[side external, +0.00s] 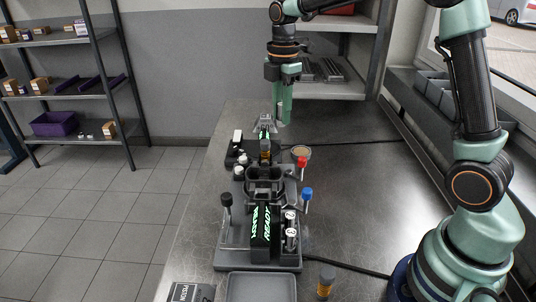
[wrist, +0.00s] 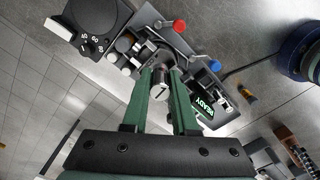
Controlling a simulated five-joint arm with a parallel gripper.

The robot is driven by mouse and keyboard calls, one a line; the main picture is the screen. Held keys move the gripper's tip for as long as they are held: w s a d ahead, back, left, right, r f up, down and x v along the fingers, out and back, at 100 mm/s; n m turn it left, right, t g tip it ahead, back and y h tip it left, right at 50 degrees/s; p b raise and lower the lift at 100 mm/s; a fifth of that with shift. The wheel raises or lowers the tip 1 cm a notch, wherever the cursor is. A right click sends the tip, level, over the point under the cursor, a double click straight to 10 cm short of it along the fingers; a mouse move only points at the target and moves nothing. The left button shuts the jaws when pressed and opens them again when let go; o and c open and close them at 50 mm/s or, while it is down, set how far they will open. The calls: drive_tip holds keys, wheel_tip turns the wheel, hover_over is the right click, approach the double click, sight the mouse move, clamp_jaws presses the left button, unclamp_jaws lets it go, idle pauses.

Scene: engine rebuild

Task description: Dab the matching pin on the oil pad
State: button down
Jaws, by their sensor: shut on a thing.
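My gripper (wrist: 160,92) is shut on a small silver pin (wrist: 160,88) with a dark mark on its end face, held between the green fingertips in the wrist view. In the side view my gripper (side external: 283,118) points down at the far end of the fixture, and the pin cannot be made out there. I cannot pick out the dish in the wrist view.
The grey fixture (side external: 233,250) carries a black unit with a lit READY display (side external: 262,225). Red (side external: 302,162), blue (side external: 307,193) and black (side external: 226,199) knobs stand around it. A grey tray (side external: 262,275) and an amber-banded cylinder (side external: 325,282) are in front. The bench at right is mostly clear.

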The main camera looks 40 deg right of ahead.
drive_tip(key=w+d+f, duration=0.4)
drive_tip(key=d+f, duration=0.2)
drive_tip(key=d, duration=0.3)
hover_over(301, 151)
drive_tip(key=shift+d+f, duration=0.1)
drive_tip(key=shift+f, duration=5.35)
drive_tip(key=shift+f, duration=0.95)
wheel_tip(301, 151, up, 7)
drive_tip(key=shift+r, duration=0.1)
